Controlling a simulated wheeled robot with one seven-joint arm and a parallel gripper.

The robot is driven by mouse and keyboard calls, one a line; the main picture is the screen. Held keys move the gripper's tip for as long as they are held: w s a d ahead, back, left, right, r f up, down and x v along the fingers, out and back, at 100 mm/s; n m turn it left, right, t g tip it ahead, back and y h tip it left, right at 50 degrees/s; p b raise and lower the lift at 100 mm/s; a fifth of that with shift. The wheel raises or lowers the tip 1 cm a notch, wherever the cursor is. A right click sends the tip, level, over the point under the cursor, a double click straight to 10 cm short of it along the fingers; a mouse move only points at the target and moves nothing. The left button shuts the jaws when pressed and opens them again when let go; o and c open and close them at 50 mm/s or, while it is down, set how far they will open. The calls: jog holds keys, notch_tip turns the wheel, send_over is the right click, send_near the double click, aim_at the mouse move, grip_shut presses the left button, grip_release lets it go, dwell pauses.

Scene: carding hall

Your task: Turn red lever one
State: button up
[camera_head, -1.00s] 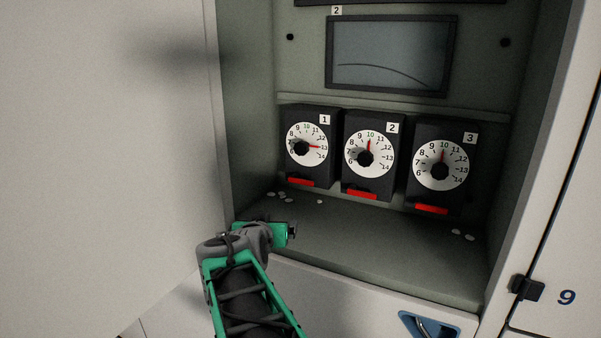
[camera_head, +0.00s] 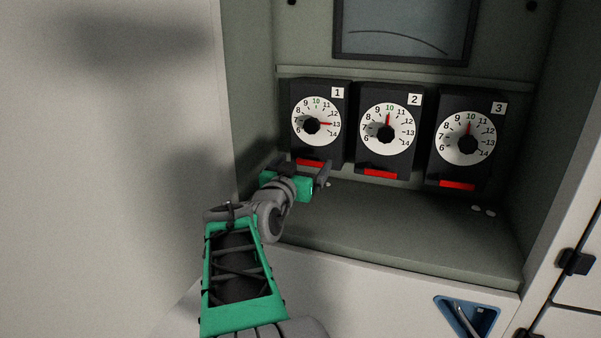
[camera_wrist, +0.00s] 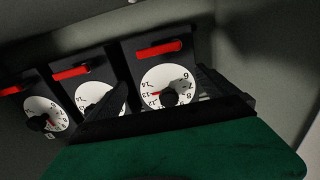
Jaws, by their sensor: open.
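Red lever one (camera_head: 310,163) is a flat red bar at the bottom of the black dial box marked 1 (camera_head: 338,125). Its dial pointer is near 13. In the wrist view, which is upside down, the lever (camera_wrist: 158,49) lies level above the dial. My gripper (camera_head: 305,165) is open, just in front of and below the lever. In the wrist view my gripper's two dark fingers (camera_wrist: 163,78) spread either side of dial 1, short of the lever. Nothing is between them, and I see no contact.
Boxes 2 (camera_head: 388,130) and 3 (camera_head: 467,145) stand close on the right, each with a red lever below. The cabinet shelf (camera_head: 410,225) is clear but for small pale bits. The pale panel (camera_head: 130,150) bounds the left side. A blue recessed handle (camera_head: 467,315) is below.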

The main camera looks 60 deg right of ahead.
aim_at(311, 162)
jog(key=d+f, duration=0.1)
jog(key=d, duration=0.1)
jog(key=w+d, duration=0.1)
jog(key=d, duration=0.2)
jog(key=d+f+p, duration=0.1)
jog(key=d, duration=0.2)
jog(key=shift+w+f, duration=0.3)
jog(key=shift+w, duration=0.1)
jog(key=c, duration=2)
jog(key=shift+f, duration=0.1)
